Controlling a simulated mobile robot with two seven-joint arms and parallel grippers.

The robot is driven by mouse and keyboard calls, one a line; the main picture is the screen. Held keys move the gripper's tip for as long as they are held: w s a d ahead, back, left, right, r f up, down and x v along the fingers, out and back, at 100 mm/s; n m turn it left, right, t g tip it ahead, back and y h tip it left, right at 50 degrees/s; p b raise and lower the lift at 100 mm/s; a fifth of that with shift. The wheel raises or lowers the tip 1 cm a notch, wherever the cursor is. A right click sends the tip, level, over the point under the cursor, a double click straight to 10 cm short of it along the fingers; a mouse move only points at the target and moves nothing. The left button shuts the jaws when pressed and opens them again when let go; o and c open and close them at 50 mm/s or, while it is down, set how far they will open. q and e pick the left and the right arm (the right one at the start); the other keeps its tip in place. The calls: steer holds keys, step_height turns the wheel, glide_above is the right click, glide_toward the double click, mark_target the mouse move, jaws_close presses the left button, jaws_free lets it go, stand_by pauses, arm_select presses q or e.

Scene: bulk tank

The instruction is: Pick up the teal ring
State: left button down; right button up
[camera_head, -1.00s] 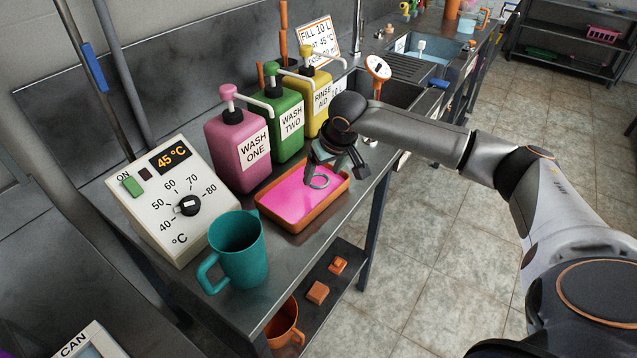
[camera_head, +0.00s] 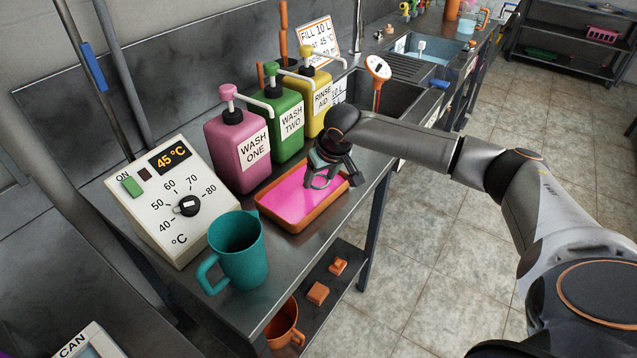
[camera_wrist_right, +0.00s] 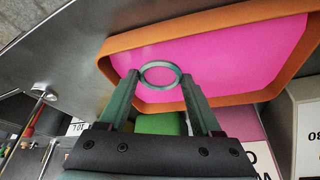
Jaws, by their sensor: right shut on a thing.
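The teal ring (camera_wrist_right: 161,74) is between the fingertips of my right gripper (camera_wrist_right: 161,80) in the right wrist view. In the head view, the ring (camera_head: 319,182) shows under my right gripper (camera_head: 324,174), over the orange tray (camera_head: 299,227) with its pink inside. My right gripper is shut on the ring. Whether the ring touches the tray floor, I cannot tell. My left gripper is not in view.
Pink (camera_head: 238,150), green (camera_head: 287,128) and yellow (camera_head: 314,100) pump bottles stand behind the tray. A teal jug (camera_head: 240,262) and a temperature control box (camera_head: 165,200) stand to its left. Bare steel counter lies in front of the tray.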

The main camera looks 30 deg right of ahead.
steer(key=shift+c, duration=0.9)
steer(key=shift+r, duration=0.15)
